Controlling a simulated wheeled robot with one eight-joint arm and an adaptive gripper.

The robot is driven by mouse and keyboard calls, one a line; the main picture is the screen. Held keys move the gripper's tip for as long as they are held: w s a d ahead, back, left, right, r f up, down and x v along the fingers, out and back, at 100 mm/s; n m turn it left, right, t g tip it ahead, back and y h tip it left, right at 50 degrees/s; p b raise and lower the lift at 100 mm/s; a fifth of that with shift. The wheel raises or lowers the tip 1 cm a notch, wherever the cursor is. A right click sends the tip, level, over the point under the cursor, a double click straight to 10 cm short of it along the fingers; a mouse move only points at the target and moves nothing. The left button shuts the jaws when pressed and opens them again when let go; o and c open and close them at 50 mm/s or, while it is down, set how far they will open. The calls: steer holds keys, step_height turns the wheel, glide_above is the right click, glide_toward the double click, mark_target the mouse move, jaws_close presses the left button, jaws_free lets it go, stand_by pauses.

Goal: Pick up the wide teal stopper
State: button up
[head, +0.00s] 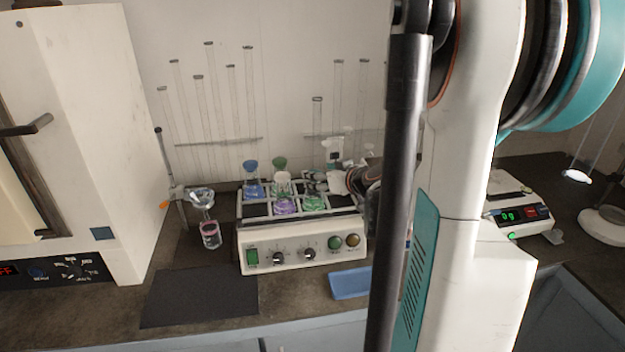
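A shaker (300,248) with a white control panel stands on the bench, with several flasks of coloured liquid in its rack. A blue stopper (250,164) tops the back left flask, and a green stopper (279,162) tops the flask beside it. I cannot tell surely which stopper, if either, is the wide teal one. My gripper (322,181) is small in view over the right part of the rack, right of both stoppers and close above the front right flask (313,202). Its fingers blend with the rack, so their opening and any hold are unclear. My arm hides the area right of the shaker.
A funnel stand with a small beaker (210,235) is left of the shaker. A dark mat (200,296) lies bare in front. A blue tray (350,283) sits at the front edge, partly behind my arm. A balance (520,212) stands at right, a white oven (85,130) at left.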

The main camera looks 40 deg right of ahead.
steer(key=shift+d+f+b+x, duration=0.15)
steer(key=shift+b+x, duration=0.45)
steer(key=shift+x, duration=0.95)
steer(key=shift+d+f+b+x, duration=0.15)
steer(key=shift+b+x, duration=0.4)
steer(key=shift+x, duration=1)
steer(key=shift+s+r, duration=0.15)
steer(key=shift+s, duration=0.1)
steer(key=c, duration=1)
